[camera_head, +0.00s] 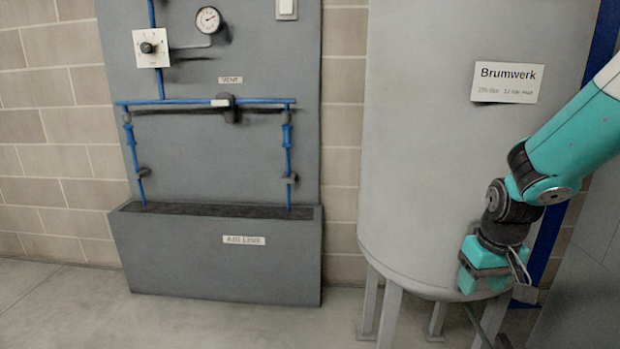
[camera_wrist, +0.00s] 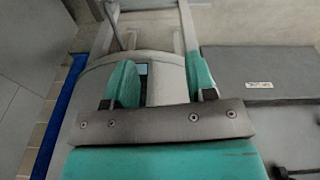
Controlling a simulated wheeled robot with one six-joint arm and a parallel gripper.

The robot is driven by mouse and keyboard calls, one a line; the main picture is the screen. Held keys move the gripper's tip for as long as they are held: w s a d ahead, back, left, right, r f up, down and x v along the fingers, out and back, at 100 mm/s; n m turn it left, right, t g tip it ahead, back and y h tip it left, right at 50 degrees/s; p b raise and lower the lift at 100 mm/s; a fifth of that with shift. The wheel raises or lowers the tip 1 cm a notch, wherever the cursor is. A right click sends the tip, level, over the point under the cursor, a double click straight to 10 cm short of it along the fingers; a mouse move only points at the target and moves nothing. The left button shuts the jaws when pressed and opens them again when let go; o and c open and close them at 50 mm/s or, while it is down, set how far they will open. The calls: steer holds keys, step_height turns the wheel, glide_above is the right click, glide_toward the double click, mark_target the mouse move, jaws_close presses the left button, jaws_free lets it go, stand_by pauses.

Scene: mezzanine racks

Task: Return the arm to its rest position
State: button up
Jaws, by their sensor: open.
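My teal arm reaches in from the right side of the head view, in front of the grey tank (camera_head: 430,150). It slopes down and to the left, bent at a dark wrist joint. My gripper (camera_head: 486,278) hangs at its lower end near the tank's bottom edge. In the wrist view my gripper (camera_wrist: 160,82) has its two teal fingers apart, with nothing held between them. The tank (camera_wrist: 165,88) shows behind and between the fingers. I cannot tell the exact gap between gripper and tank.
A grey panel (camera_head: 215,160) with blue pipes, a gauge (camera_head: 208,20) and a white-plated valve (camera_head: 151,48) stands on the left. Its trough (camera_head: 190,260) is labelled "AIR LINE". The tank stands on legs (camera_head: 389,316). Bare floor (camera_head: 60,310) lies at lower left.

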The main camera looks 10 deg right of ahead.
steer(key=s+a+r+n+g+y, duration=0.15)
steer(key=s+a+r+n, duration=0.35)
steer(key=s+a, duration=0.55)
steer(key=s+a+r+n+y, duration=0.3)
steer(key=s+a+r, duration=0.4)
steer(key=a, duration=0.7)
step_height(320, 180, up, 19)
steer(key=s+p, duration=0.1)
steer(key=p, duration=1.9)
steer(key=shift+r, duration=0.15)
